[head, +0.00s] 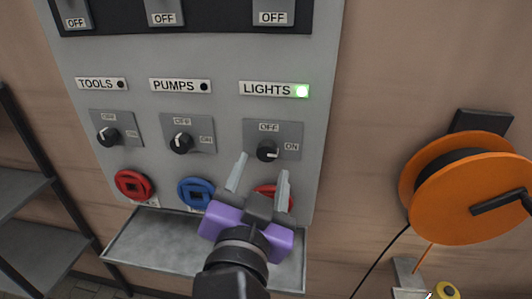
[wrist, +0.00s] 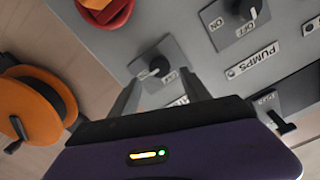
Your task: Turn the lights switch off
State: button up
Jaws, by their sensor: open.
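The lights switch (head: 268,151) is a black rotary knob on a grey plate marked OFF above and ON at the right. Its white pointer is turned toward ON. The fingertips point at the panel just below the lights switch in the head view. In the wrist view the lights switch (wrist: 158,67) shows between and just beyond the fingertips (wrist: 161,82); I cannot tell whether they touch it.
The tools knob (head: 108,137) and pumps knob (head: 181,143) are on the left, their lamps dark. Red and blue sockets (head: 196,192) sit below; my gripper partly hides the right red one. A grey tray (head: 150,250) juts out underneath. An orange cable reel (head: 470,200) hangs right.

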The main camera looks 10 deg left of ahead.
aim_at(267, 153)
jog(key=shift+w+d+p, duration=0.1)
jog(key=shift+w+p, duration=0.35)
jog(key=shift+w, duration=2.2)
grip_shut()
